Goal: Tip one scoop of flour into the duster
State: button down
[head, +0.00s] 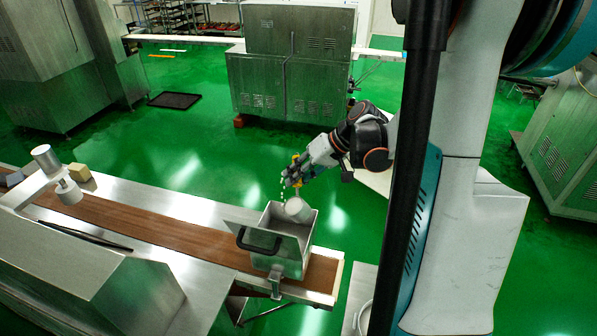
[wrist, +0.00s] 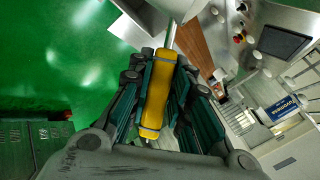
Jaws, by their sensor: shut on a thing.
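My gripper (head: 294,176) is shut on the yellow handle of the scoop, and the yellow handle (wrist: 156,92) lies between its fingers in the wrist view. The scoop's pale round bowl (head: 297,209) hangs below the gripper, tilted, at the mouth of the duster. I cannot tell whether flour is in the bowl. The duster (head: 292,268) is an open-topped metal box over the near end of the conveyor. A flat metal panel with a black handle (head: 258,241) stands slanted at its left side. The box's inside is mostly hidden.
The brown conveyor belt (head: 165,229) runs left from the duster, with a metal machine hood (head: 85,285) in front. A pale rounded container (head: 363,318) shows partly at the bottom, beside my column. A steel cabinet (head: 290,88) stands behind; green floor between is clear.

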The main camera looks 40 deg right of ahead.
jog(key=shift+a+r, duration=0.15)
jog(key=shift+w+a+f+n+g+h+b, duration=0.45)
jog(key=shift+a+g+h, duration=0.75)
jog(key=shift+h, duration=1.15)
jog(key=shift+w+a+f+n+g+h+b, duration=0.15)
jog(key=shift+w+a+n+g+h+b, duration=0.35)
jog(key=shift+a+h, duration=1.55)
jog(key=shift+w+a+f+n+g+h+b, duration=0.25)
jog(key=shift+w+a+g+h, duration=0.65)
jog(key=shift+h, duration=1.8)
jog(key=shift+s+a+h+b, duration=0.1)
jog(key=shift+a+h+b, duration=0.2)
jog(key=shift+a+b, duration=0.05)
